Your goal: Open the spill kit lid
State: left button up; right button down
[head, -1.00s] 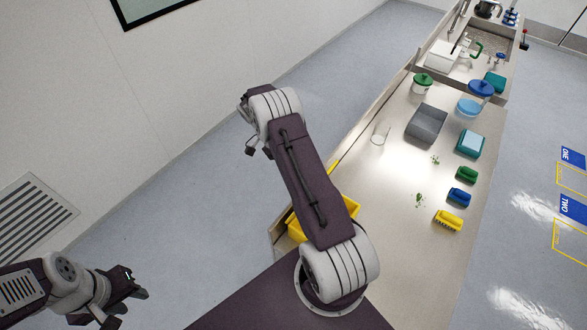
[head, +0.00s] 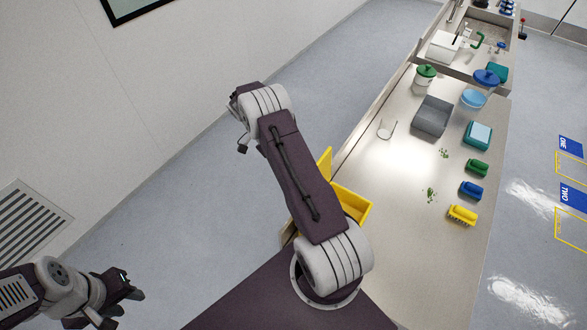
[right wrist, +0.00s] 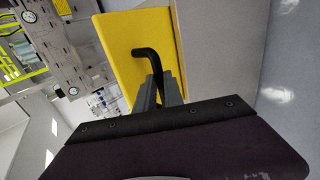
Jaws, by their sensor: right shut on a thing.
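The yellow spill kit (head: 352,206) stands at the near left end of the counter, partly hidden behind my right arm. Its yellow lid (head: 325,164) stands tilted up beside the arm, and the box top shows uncovered at its right. In the right wrist view the lid (right wrist: 140,35) fills the upper middle, with a bent black handle (right wrist: 152,62) on it. My right gripper (right wrist: 159,88) is shut on this handle; it is not seen in the head view. My left gripper (head: 128,287) is at lower left, away from the counter; its jaw gap is unclear.
A sink lies at the far end. The floor left of the counter is clear.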

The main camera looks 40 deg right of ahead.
jog(key=shift+s+f, duration=0.1)
jog(key=c, duration=1.5)
grip_release()
jog(key=shift+o, duration=0.2)
jog(key=shift+d, duration=0.15)
jog(key=p+v, duration=0.4)
jog(key=v, duration=0.5)
